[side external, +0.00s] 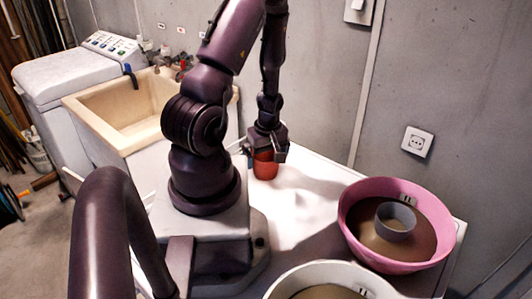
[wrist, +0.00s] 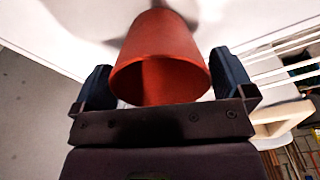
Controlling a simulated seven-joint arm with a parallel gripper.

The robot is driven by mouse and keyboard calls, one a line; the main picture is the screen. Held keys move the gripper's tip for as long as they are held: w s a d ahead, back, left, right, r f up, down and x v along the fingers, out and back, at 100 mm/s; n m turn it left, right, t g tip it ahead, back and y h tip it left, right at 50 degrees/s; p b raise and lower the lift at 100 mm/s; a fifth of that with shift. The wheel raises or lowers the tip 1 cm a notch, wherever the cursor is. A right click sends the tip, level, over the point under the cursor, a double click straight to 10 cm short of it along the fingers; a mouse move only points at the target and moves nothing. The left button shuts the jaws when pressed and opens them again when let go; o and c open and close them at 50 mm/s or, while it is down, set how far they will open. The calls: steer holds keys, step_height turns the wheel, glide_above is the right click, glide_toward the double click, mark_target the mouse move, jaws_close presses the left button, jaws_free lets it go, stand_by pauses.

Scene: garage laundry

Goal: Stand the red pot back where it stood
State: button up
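The red pot (side external: 265,167) is at the near end of my arm's reach, over the white table just right of my arm's base in the side view. My gripper (side external: 266,157) points down over it, with a finger on each side. In the wrist view the red pot (wrist: 160,62) fills the space between the two dark fingers of my gripper (wrist: 163,88), which sit against its sides. Its open mouth faces the camera and looks empty. The pot looks upright. I cannot tell whether its bottom touches the table.
A pink basin (side external: 354,228) with a small grey pot (side external: 396,219) in it stands at the right of the table (side external: 309,205). A pale round basin (side external: 283,286) is at the front edge. The table between is clear. A beige sink (side external: 92,117) stands behind left.

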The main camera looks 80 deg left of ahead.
steer(key=w+d+r+m+t, duration=0.1)
steer(key=w+d+r+m, duration=0.15)
steer(key=r, duration=0.55)
steer(key=w+d+r+m+t, duration=0.1)
steer(key=w+d+r+m, duration=0.15)
steer(key=r, duration=0.65)
steer(key=w+d+r+m+t, duration=0.1)
steer(key=d+r+m+t, duration=0.1)
steer(key=d+r+m, duration=0.5)
steer(key=d+r+m+t+h, duration=0.1)
steer(key=d+r+m+t, duration=0.1)
steer(key=d+r+m, duration=0.5)
steer(key=d+m, duration=0.3)
steer(key=d, duration=0.2)
steer(key=shift+w+m, duration=0.3)
steer(key=shift+w, duration=0.1)
